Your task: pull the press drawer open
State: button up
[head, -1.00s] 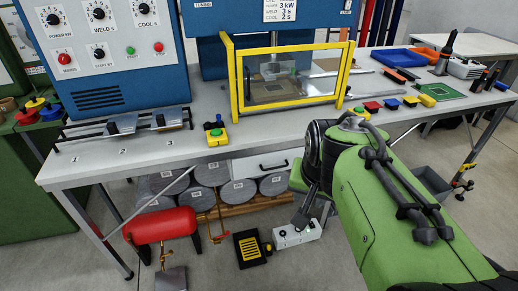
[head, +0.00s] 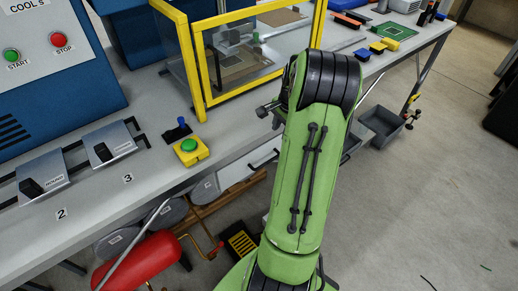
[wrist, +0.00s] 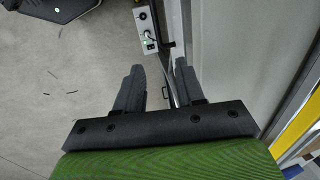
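The press drawer (head: 244,172) is a pale front with a dark bar handle (head: 264,159), under the bench top below the yellow-framed press guard. Its right part is hidden behind my green arm in the head view. The drawer front looks shut. A pale panel lies right of the fingers.
The bench top (head: 226,136) carries a yellow button box (head: 191,152) and the press guard (head: 202,60). Below are a red tank (head: 137,262), grey rolls, and a grey bin (head: 382,126). A socket box (wrist: 147,30) lies ahead in the wrist view.

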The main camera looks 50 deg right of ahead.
aim_at(273, 158)
jog(key=f+b, duration=0.1)
jog(key=f, duration=0.4)
jog(key=w+f+b, duration=0.1)
jog(key=f, duration=0.4)
jog(key=w+f+b, duration=0.1)
jog(key=f, duration=0.4)
jog(key=shift+w+d+b, duration=0.2)
jog(key=shift+d+b, duration=0.05)
jog(key=shift+b, duration=0.1)
grip_shut()
